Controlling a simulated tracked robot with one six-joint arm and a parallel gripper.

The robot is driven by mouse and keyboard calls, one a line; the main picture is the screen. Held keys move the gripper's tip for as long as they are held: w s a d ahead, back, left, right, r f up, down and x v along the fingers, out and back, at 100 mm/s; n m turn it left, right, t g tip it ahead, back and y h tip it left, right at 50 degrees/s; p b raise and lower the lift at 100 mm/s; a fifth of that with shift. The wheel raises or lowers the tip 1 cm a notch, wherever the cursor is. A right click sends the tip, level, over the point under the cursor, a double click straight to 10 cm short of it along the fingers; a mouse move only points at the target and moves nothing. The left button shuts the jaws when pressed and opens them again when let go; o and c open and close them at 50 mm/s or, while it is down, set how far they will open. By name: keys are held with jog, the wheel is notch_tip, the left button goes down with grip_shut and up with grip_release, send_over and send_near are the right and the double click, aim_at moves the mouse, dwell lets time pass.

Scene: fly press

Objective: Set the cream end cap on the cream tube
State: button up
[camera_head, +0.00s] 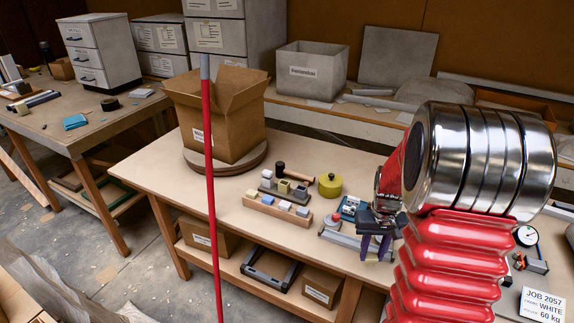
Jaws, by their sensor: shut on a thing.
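My gripper (375,246) is at the right of the main table, over a grey metal fixture (345,240). Its dark fingers point down. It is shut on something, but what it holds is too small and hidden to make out. To its left, a wooden strip (275,211) carries several small pale, grey and bluish blocks. Behind it, a grey holder (270,188) carries several small square pieces, one of them cream (267,174). I cannot tell which piece is the cream tube, and I cannot pick out the cream end cap.
An open cardboard box (225,120) stands on a round turntable (222,165). A red pole (209,170) rises in front. A dial gauge (526,236) is at right. The table's front left is clear.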

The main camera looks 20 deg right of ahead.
jog(key=w+a+r+n, duration=0.1)
jog(key=w+a, duration=0.4)
jog(key=a, duration=0.3)
jog(key=w+a+r+n, duration=0.2)
jog(key=w+a, duration=0.2)
jog(key=a, duration=0.5)
jog(key=w+a+r+n, duration=0.1)
jog(key=w+a, duration=0.4)
jog(key=a, duration=0.4)
jog(key=shift+w+r+n, duration=0.3)
jog(key=shift+r, duration=0.1)
